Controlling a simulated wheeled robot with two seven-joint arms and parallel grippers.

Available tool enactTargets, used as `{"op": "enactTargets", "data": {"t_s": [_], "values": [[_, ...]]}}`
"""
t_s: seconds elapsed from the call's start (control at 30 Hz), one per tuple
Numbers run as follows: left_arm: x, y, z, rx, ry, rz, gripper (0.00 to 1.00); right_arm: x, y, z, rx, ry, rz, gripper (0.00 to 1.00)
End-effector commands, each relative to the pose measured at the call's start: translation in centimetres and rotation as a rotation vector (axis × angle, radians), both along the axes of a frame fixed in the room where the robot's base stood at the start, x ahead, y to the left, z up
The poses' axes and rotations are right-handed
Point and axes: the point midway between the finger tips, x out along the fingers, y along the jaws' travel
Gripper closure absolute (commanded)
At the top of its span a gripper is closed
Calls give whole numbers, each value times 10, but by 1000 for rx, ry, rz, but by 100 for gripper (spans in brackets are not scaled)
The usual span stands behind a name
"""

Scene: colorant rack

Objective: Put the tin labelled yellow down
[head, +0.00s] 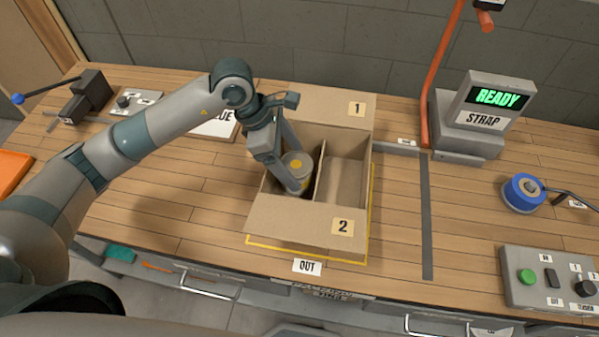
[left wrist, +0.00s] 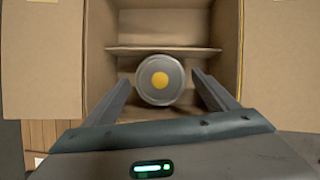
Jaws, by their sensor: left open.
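The tin (head: 298,172) is a grey cylinder with a yellow dot on its lid. It stands upright in the left compartment of the open cardboard box (head: 300,222); a divider separates this from the empty right compartment. In the left wrist view the tin (left wrist: 160,80) shows from above, between the fingers. My left gripper (head: 291,168) reaches down into the box around the tin. Its fingers (left wrist: 160,92) are open, with a gap on each side of the tin. The tin's base is hidden in the head view. My right gripper is not in view.
Box flaps marked 1 (head: 357,108) and 2 (head: 343,227) are folded outward. A strap machine (head: 480,120) reading READY stands at the right, with a blue reel (head: 524,192) and a button panel (head: 550,278). An orange post (head: 440,70) rises behind.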

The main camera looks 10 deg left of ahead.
Motion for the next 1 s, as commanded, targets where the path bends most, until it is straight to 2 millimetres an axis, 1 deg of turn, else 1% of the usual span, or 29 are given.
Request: {"op": "enactTargets", "data": {"t_s": [0.03, 0.2, 0.4, 0.57, 1.0], "values": [[0, 4, 6, 1, -5, 0, 20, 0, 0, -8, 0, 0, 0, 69], [-2, 15, 32, 1, -4, 1, 20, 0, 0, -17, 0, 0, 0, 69], [-4, 22, 49, 1, -1, 0, 20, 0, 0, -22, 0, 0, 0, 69], [-4, 24, 53, 0, 0, 1, 20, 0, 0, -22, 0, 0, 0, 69], [-4, 23, 53, -1, 2, -1, 20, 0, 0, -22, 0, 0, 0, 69]]}}
